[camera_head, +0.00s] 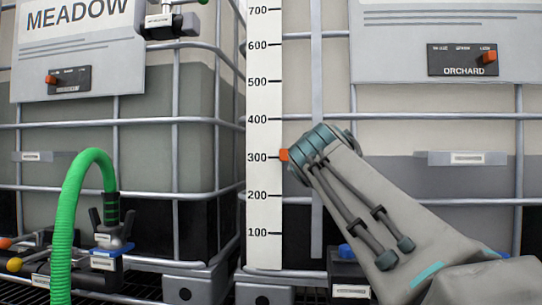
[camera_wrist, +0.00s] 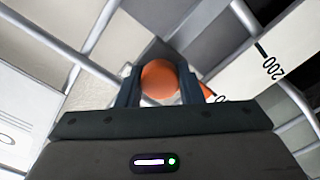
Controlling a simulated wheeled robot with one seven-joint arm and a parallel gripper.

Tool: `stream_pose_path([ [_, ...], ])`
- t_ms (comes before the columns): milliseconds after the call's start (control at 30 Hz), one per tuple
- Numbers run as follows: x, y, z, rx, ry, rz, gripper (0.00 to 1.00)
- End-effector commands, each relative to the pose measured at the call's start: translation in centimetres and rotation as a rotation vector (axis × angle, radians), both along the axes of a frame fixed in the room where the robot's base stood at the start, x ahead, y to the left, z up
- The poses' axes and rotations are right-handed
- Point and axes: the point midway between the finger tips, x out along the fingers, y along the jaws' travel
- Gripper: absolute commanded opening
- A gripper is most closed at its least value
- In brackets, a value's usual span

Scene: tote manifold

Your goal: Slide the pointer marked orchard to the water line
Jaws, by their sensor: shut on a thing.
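The orange pointer (camera_head: 283,156) of the scale on the right tote, which carries the ORCHARD plate (camera_head: 463,71), shows its tip close to the 300 mark. My arm covers the rest of it in the head view. In the wrist view my gripper (camera_wrist: 160,73) is shut on the pointer's round orange knob (camera_wrist: 158,79), one finger on each side. The pointer's tip (camera_wrist: 208,91) shows beyond the right finger. The water line (camera_head: 400,155) is the edge between pale and grey on the right tote. It looks about level with the pointer's tip.
The white scale strip (camera_head: 264,215) stands upright beside the steel cage bars (camera_head: 440,117). The left tote has a MEADOW plate (camera_head: 78,60), with a green hose (camera_head: 68,215) and valve below. Grey label brackets (camera_head: 467,158) sit on the cage.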

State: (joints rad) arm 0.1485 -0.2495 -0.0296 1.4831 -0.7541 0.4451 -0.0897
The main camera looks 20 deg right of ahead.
Motion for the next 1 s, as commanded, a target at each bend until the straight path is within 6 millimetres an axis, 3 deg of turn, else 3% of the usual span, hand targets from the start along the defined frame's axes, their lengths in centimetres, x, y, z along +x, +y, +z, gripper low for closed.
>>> stream_pose_path([
  [367,0.0,0.0,-0.2,0.000,0.002,0.000,0.00],
  [400,0.0,0.0,-0.2,0.000,0.002,0.000,0.36],
  [467,0.0,0.0,-0.2,0.000,0.002,0.000,0.53],
  [500,0.0,0.0,-0.2,0.000,0.002,0.000,0.55],
  [833,-0.2,0.2,-0.2,0.000,0.000,0.000,0.55],
  [1000,-1.2,0.9,-0.3,-0.001,-0.003,-0.008,0.55],
])
